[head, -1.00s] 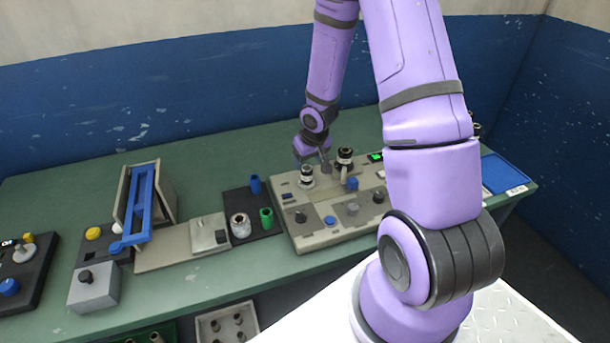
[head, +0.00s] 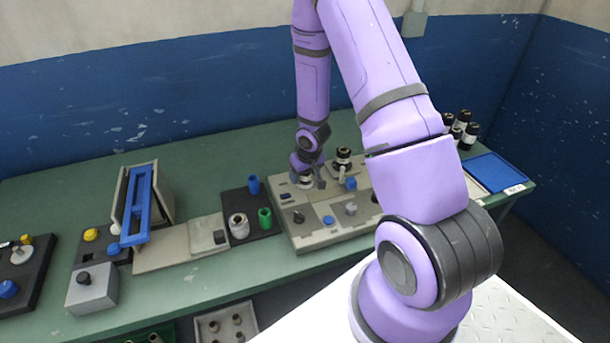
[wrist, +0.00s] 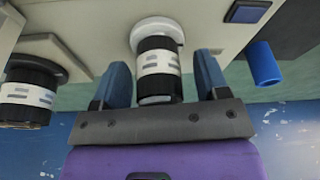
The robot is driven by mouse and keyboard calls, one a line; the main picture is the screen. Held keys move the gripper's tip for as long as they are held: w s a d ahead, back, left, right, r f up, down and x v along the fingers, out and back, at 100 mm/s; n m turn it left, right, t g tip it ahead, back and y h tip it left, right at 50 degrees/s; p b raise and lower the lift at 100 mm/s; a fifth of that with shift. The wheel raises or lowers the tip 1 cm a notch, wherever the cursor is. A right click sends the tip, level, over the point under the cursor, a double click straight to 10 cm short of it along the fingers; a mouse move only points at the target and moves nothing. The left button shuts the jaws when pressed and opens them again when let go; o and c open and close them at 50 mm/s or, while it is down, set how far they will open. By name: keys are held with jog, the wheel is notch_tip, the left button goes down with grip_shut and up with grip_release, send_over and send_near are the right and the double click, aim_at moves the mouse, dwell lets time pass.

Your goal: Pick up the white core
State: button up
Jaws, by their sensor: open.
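A short white cylinder with a dark centre, looking like the white core (head: 238,226), stands on the dark tray (head: 272,230), left of the grey machine. A blue core (head: 254,185) and a green core (head: 265,218) stand on that tray too; a blue one shows in the wrist view (wrist: 264,65). My gripper (head: 305,176) is at the machine's back left, away from the white core. In the wrist view my gripper (wrist: 163,64) is open, its fingers on either side of a black-and-white banded cylinder (wrist: 159,65) on a pale round base. Contact cannot be told.
A second banded cylinder (head: 343,159) stands close right on the machine (head: 320,236). A rack with a blue bar (head: 140,203) is farther left. Several dark cylinders (head: 461,123) and a blue tray (head: 494,172) are at the right. The green table's front strip is mostly clear.

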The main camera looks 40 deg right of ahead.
jog(key=shift+c, duration=0.2)
jog(key=c, duration=1)
jog(key=shift+o, duration=0.2)
jog(key=shift+r, duration=0.1)
